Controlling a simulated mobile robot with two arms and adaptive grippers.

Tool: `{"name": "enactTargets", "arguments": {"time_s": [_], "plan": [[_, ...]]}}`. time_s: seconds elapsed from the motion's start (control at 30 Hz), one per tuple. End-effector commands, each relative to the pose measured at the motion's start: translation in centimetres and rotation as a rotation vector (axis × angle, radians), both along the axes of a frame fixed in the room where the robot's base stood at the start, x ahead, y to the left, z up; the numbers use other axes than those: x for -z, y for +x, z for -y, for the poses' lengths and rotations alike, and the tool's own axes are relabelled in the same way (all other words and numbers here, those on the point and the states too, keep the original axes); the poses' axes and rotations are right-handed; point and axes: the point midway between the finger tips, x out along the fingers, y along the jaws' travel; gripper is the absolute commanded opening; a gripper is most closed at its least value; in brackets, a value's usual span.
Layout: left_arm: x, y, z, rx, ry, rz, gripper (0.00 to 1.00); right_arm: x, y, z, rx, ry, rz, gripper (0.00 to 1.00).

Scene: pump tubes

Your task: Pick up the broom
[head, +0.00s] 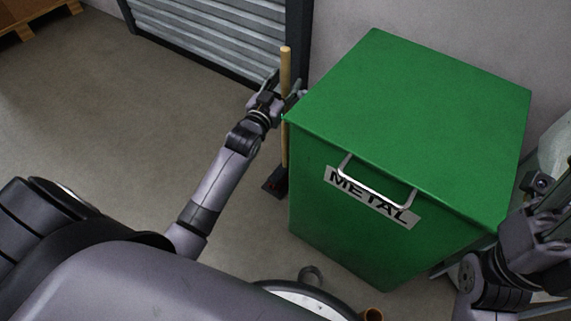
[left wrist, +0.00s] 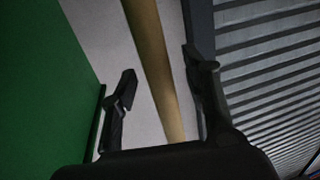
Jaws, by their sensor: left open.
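The broom (head: 285,140) stands upright beside the left side of the green bin, its wooden handle rising past the bin's top edge and its dark head on the floor. My left gripper (head: 283,92) is at the upper part of the handle. In the left wrist view the handle (left wrist: 157,70) runs between the two open fingers of my left gripper (left wrist: 160,88), with gaps on both sides. My right gripper (head: 545,215) is partly in view at the right edge, by the bin's right side; its fingertips are not clear.
A green bin (head: 420,100) marked METAL, with a handle on its front, stands right of the broom. A grey shutter door (head: 220,30) and wall are behind. A wooden pallet (head: 35,18) lies far left. The floor (head: 120,110) on the left is clear.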

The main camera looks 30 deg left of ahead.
Motion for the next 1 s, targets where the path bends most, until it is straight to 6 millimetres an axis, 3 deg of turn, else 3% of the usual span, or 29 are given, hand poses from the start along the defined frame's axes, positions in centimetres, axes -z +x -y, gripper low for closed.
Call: {"name": "enactTargets", "arguments": {"time_s": [0.33,1.0], "plan": [[-0.06,0.76,-0.05,0.0,0.0,-0.001,0.43,-0.26,0.02,-0.05,0.001,-0.002,0.012,0.4],[-0.03,0.72,-0.04,0.0,0.0,-0.001,0.0,-0.23,0.03,-0.07,0.0,-0.002,0.011,0.4]]}}
